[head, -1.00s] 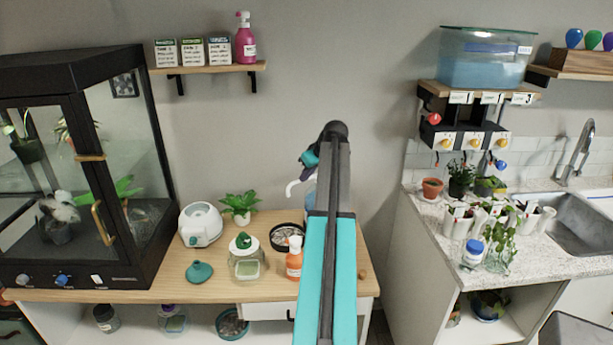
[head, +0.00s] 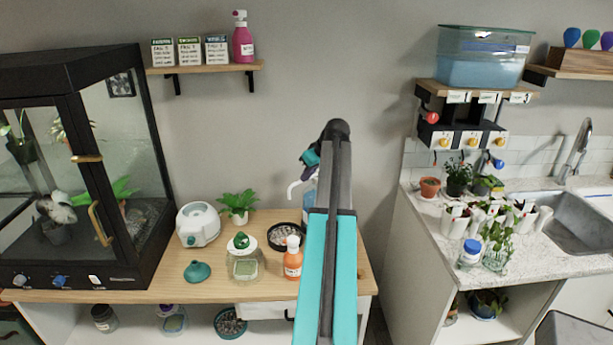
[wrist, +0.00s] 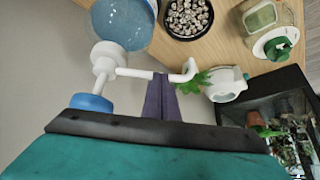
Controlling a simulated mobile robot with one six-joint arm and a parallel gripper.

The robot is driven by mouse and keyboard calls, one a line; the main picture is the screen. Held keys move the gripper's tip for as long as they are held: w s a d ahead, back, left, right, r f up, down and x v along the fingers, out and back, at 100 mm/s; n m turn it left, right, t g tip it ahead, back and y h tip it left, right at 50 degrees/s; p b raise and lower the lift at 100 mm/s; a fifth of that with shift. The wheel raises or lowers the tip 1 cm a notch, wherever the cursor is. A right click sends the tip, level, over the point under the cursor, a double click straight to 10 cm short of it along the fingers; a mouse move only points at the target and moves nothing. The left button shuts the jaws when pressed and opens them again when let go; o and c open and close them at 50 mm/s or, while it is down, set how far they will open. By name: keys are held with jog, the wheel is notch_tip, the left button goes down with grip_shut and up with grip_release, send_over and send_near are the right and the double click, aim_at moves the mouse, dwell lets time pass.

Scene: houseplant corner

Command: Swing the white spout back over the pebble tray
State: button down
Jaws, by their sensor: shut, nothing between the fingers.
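The white spout (head: 295,187) sticks out to the left from the blue bottle (head: 309,203), its tip bent down. In the wrist view the spout (wrist: 136,73) runs from a white pump neck beside the blue bottle (wrist: 128,22). The pebble tray (head: 273,244), round, dark-rimmed and full of pebbles, sits on the wooden table; in the wrist view the tray (wrist: 169,33) is apart from the spout. My gripper (head: 309,172) is shut and empty. In the wrist view its purple fingers (wrist: 161,80) meet the spout's line near mid-length; I cannot tell if they touch it. My arm hides part of the bottle.
A fern (head: 238,204), a white device (head: 198,225) and a teal funnel (head: 198,271) stand further left. A grey wall is behind.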

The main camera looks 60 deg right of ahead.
jog(key=b+v, duration=0.2)
jog(key=v, duration=1.1)
jog(key=shift+w+a, duration=0.15)
dwell(0.4)
